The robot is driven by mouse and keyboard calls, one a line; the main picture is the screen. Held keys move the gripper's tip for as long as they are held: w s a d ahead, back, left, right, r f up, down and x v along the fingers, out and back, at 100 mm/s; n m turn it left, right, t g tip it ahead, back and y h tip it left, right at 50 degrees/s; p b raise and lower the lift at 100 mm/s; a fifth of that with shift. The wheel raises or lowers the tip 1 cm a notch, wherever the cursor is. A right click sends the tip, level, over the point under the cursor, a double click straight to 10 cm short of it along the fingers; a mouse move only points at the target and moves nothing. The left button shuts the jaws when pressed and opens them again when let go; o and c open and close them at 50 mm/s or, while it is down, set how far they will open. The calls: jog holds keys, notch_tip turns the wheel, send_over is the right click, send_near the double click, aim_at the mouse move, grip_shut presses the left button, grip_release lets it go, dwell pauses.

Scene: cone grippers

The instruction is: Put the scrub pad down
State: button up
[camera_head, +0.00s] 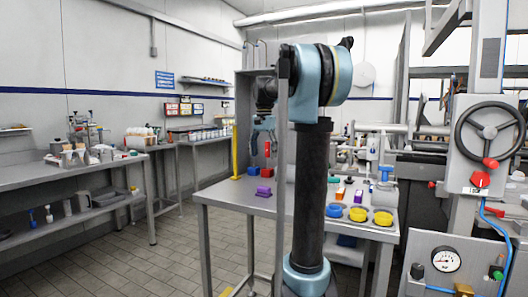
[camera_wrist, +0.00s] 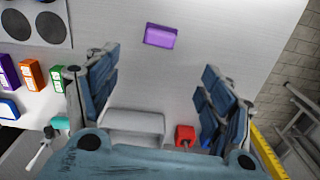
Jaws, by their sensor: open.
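A purple block (camera_wrist: 160,36), which looks like the scrub pad, lies on the pale tabletop in the wrist view, beyond my fingertips. In the head view the purple block (camera_head: 263,191) rests near the table's left front part, below my gripper (camera_head: 264,132). My gripper (camera_wrist: 160,78) has its two blue fingers spread wide in the wrist view. Nothing is held between them, and the purple block is apart from both fingers.
A red block (camera_wrist: 184,135) and a pale box (camera_wrist: 133,122) show between and below the fingers. A yellow post (camera_head: 235,156) stands at the table's left edge. The tabletop around the purple block is clear.

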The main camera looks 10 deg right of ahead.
jog(key=s+f+n+t, duration=0.1)
jog(key=s+f+n, duration=0.1)
jog(key=s+f, duration=0.6)
jog(key=s+f+n, duration=0.2)
jog(key=s+f, duration=0.1)
jog(key=s, duration=0.8)
jog(key=s+f+n+t, duration=0.1)
jog(key=s+f+n, duration=0.3)
jog(key=s+f, duration=1.2)
notch_tip(320, 180, down, 4)
jog(key=shift+d+f, duration=0.15)
jog(key=shift+d, duration=0.1)
jog(key=shift+w, duration=0.1)
jog(key=shift+w+f, duration=0.2)
jog(key=shift+w, duration=0.2)
